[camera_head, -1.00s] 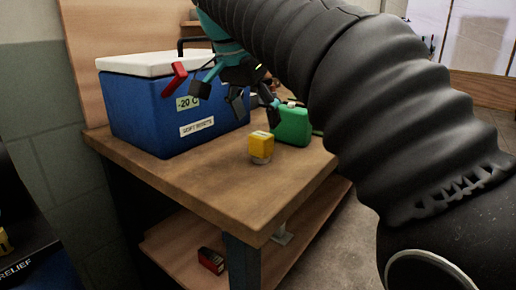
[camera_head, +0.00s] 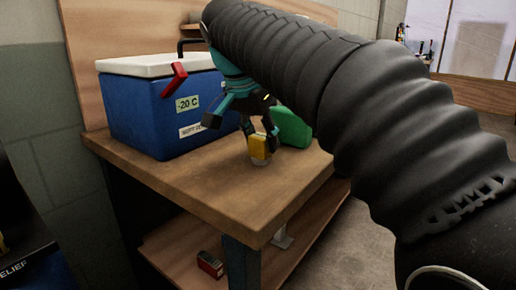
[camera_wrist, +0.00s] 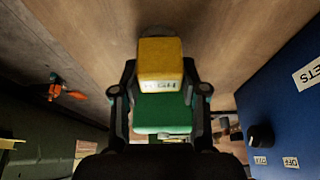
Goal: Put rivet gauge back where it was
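A yellow block (camera_head: 260,147) on a short round grey base stands upright on the wooden bench; it may be the rivet gauge. In the wrist view the yellow block (camera_wrist: 160,60) shows lettering that reads HIGH. My gripper (camera_head: 259,138) points down at it, with one finger on each side. In the wrist view the fingertips of my gripper (camera_wrist: 160,66) lie very close to the block's sides. I cannot tell whether they press on it. The base still appears to rest on the bench.
A blue cooler (camera_head: 150,115) labelled -20 C, with a red piece (camera_head: 174,80) at its front, stands left of my gripper. A green container (camera_head: 297,127) is close behind the block. The front of the bench (camera_head: 215,190) is clear. A small red box (camera_head: 210,264) lies below.

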